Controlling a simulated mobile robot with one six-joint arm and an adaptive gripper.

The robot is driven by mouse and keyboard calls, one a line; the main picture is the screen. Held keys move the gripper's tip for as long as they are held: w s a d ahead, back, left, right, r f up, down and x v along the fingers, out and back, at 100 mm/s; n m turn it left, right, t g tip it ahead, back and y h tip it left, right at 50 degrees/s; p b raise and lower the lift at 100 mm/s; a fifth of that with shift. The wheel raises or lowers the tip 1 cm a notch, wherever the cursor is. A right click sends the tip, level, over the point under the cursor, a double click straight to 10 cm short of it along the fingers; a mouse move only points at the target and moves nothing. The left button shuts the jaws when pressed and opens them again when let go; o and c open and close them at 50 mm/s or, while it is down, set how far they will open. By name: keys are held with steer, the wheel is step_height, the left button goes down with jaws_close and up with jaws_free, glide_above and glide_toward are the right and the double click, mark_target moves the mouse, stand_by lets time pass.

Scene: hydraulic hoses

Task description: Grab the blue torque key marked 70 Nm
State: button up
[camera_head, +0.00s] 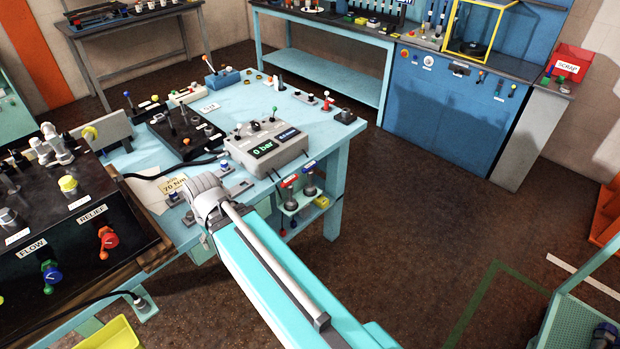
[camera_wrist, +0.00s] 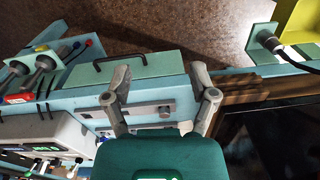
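Two torque keys hang in a holder on the side of the light-blue bench. The one with a blue label (camera_head: 309,186) is right of the one with a red label (camera_head: 290,203). The wrist view shows their grey heads at the left, with a blue tip (camera_wrist: 75,46) and a red tip (camera_wrist: 89,43). Any numbers on the keys are too small to read. A card (camera_head: 173,186) on the bench reads "70 Nm". My gripper (camera_wrist: 162,84) is open and empty over the bench's front edge, away from the keys; its fingers are hidden in the head view.
A grey gauge box (camera_head: 266,147) reading "0 bar" stands on the bench near the keys. A drawer front with a black handle (camera_wrist: 122,63) lies below my fingers. A dark hydraulic panel (camera_head: 70,262) stands at the left.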

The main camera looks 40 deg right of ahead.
steer(key=w+d+f+n+t+y+b, duration=0.1)
steer(key=w+d+f+t+y+b, duration=0.35)
steer(key=w+f+b, duration=0.35)
steer(key=m+t+h+b, duration=0.5)
steer(key=t+h+b, duration=0.65)
steer(key=b, duration=1.25)
glide_toward(312, 173)
steer(key=s+t+y, duration=0.1)
steer(key=s, duration=0.2)
steer(key=shift+w+d+f, duration=0.1)
steer(key=shift+d+f, duration=0.1)
steer(key=shift+f, duration=0.05)
steer(key=shift+w, duration=0.15)
steer(key=x, duration=0.8)
steer(key=shift+w, duration=0.15)
